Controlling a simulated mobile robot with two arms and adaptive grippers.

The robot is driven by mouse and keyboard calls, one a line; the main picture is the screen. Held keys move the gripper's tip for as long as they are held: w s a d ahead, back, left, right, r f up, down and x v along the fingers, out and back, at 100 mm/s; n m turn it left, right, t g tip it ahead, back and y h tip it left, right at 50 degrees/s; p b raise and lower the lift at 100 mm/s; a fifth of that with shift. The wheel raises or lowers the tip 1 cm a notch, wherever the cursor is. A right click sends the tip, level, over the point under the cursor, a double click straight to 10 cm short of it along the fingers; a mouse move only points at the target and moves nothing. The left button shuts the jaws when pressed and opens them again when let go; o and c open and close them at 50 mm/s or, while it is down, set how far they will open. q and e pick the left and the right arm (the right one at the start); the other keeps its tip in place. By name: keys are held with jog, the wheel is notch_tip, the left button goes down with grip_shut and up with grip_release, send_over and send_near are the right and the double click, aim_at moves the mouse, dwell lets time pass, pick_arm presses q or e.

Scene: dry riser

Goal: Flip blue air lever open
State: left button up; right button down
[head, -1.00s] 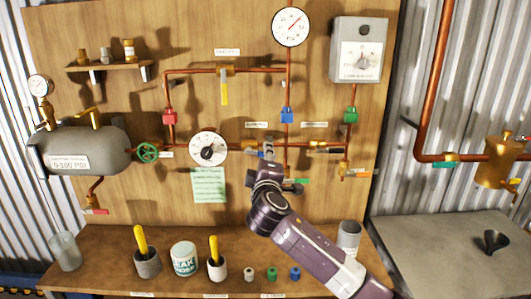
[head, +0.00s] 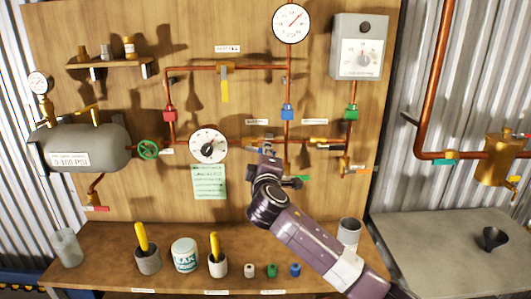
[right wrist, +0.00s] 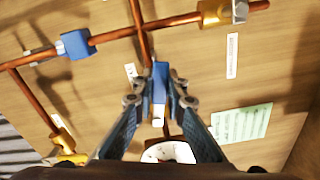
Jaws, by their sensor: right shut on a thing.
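My right gripper (head: 267,157) is at the board, by the valve on the middle copper pipe to the right of the white dial (head: 208,146). In the right wrist view, my right gripper (right wrist: 160,97) has its two fingers shut on the sides of the blue air lever (right wrist: 160,80), which stands upright in that picture. The valve body behind the lever is largely hidden. In the head view the gripper covers most of the lever. My left gripper is not in view.
A blue coupling (head: 287,111) sits on the vertical pipe just above right of the gripper. A green wheel (head: 148,150) and a tank (head: 83,146) are at left. Several pots and a jar (head: 185,256) stand on the shelf below. A grey table (head: 440,255) is at right.

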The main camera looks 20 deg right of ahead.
jog(key=r+n+p, duration=0.1)
jog(key=p, duration=0.1)
jog(key=shift+d+r+n+p, duration=0.1)
jog(key=shift+n+p, duration=0.25)
jog(key=shift+n, duration=0.05)
jog(key=shift+n+p, duration=0.45)
jog(key=shift+n, duration=0.15)
jog(key=c, duration=1.9)
grip_release()
jog(key=shift+c, duration=0.2)
jog(key=shift+s, duration=0.1)
jog(key=v, duration=1.2)
